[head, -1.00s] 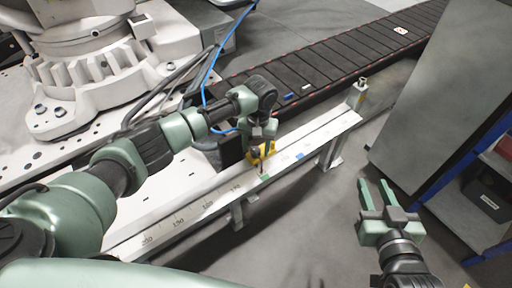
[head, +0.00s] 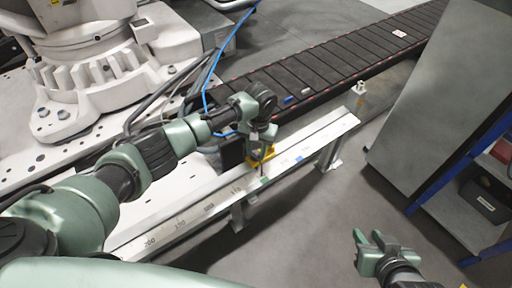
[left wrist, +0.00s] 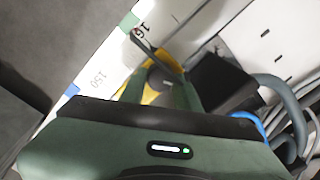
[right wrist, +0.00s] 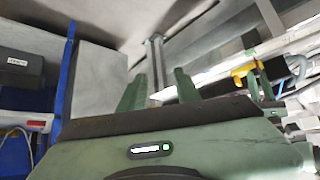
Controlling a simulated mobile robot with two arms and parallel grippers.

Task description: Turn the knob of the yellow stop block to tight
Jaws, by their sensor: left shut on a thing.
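The yellow stop block (head: 264,156) sits on the pale scale rail (head: 330,128) beside a green mark. In the left wrist view the yellow block (left wrist: 151,94) lies between and beyond my fingers, with its grey knob (left wrist: 160,78) between the fingertips. My left gripper (head: 260,143) is over the block and shut on the knob. The knob is mostly hidden by the gripper in the head view. My right gripper (head: 374,241) is open and empty, well to the right of the rail. The block also shows in the right wrist view (right wrist: 243,73).
A dark slatted conveyor (head: 335,62) runs behind the rail, with a small white label piece (head: 399,33) on it. A blue hose hangs near my left gripper. A grey cabinet (head: 425,100) and blue-framed shelf stand at right. Floor between the rail and cabinet is clear.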

